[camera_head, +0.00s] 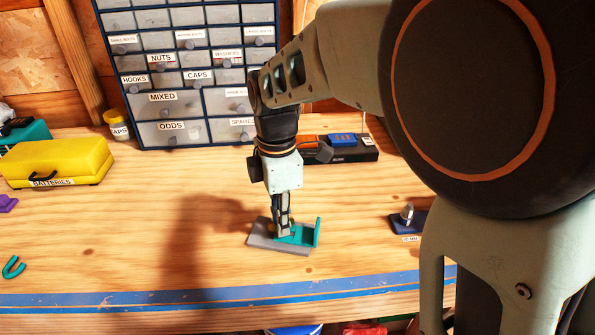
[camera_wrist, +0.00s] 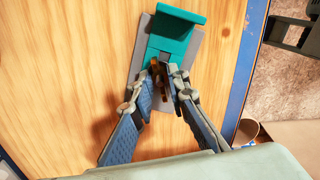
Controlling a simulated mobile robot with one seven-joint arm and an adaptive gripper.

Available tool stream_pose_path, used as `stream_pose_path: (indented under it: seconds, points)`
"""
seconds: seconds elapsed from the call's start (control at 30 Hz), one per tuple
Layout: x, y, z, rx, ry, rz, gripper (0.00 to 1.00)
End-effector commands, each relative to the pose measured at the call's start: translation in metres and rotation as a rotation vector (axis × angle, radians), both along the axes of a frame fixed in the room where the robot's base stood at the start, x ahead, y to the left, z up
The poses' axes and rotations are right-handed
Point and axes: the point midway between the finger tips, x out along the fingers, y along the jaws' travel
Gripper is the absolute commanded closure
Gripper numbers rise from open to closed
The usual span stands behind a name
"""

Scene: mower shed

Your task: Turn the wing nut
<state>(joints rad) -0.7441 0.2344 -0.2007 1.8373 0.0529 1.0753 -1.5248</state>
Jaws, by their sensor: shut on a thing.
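A teal bracket (camera_head: 303,234) with a raised end wall sits on a grey plate (camera_head: 262,237) on the bench. Both also show in the wrist view, the bracket (camera_wrist: 172,35) above the plate (camera_wrist: 139,62). My gripper (camera_head: 284,230) points down at the bracket's left part. In the wrist view its fingertips (camera_wrist: 163,72) are close together around a small brownish piece (camera_wrist: 165,92), which appears to be the wing nut. The fingers hide most of it, and its wings' angle cannot be told.
A drawer cabinet (camera_head: 187,47) and a dark charger strip (camera_head: 350,155) stand behind. A yellow battery case (camera_head: 57,163) is at left, a blue block with a metal bolt (camera_head: 407,214) at right. The wood around the plate is clear up to the blue front edge (camera_head: 150,300).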

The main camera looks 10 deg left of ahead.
Motion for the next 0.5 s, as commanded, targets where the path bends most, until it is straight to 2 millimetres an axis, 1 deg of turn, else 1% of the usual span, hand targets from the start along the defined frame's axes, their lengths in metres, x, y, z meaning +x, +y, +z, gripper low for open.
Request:
stream_pose_path:
  seconds: [0.5]
  points:
    - [0.0006,-0.0003,0.0015,0.0,-0.001,-0.49,1.0]
